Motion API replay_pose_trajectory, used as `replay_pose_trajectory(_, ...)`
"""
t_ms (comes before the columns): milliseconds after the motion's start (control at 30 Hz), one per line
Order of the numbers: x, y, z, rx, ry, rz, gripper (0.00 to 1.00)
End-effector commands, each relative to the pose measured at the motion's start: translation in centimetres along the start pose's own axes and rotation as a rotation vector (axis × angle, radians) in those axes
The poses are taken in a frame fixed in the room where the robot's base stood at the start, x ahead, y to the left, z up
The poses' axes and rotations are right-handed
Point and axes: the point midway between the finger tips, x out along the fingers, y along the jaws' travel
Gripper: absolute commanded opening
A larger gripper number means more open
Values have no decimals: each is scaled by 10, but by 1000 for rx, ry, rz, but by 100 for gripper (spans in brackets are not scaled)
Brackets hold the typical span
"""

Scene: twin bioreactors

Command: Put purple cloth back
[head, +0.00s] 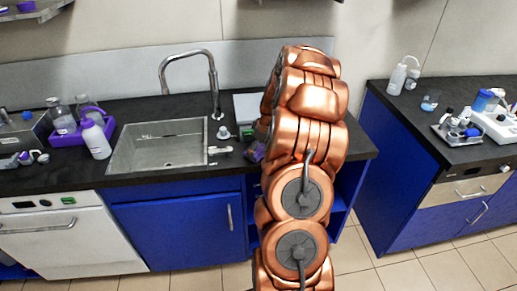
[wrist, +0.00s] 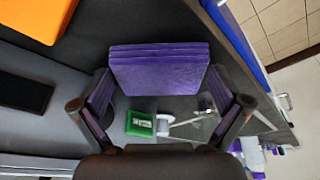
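The purple cloth (wrist: 160,72) is a folded, layered block in the wrist view. It fills the space between the two fingertips of my gripper (wrist: 160,84), with its side edges against both. The fingers stand wide apart with the cloth between them, and my gripper looks shut on it. In the head view my copper arm hides most of the gripper. A small purple patch (head: 257,151) shows left of the arm, near the counter's front edge right of the sink; I cannot tell whether it is cloth or finger.
A sink (head: 158,146) with a tall faucet (head: 213,85) lies left of my arm. A purple tray (head: 68,136) with bottles stands farther left. A small green-marked item (head: 247,134) is beside the arm. A second counter (head: 385,98) with bottles and instruments stands right, across a gap.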

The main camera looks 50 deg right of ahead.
Motion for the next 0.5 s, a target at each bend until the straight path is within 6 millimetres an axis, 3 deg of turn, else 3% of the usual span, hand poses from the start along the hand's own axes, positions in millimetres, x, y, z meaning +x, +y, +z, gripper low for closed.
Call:
replay_pose_trajectory(267, -1, 0, 0, 0, 0, 0, 100)
replay_pose_trajectory(500, -18, 1, -2, -1, 3, 2, 100)
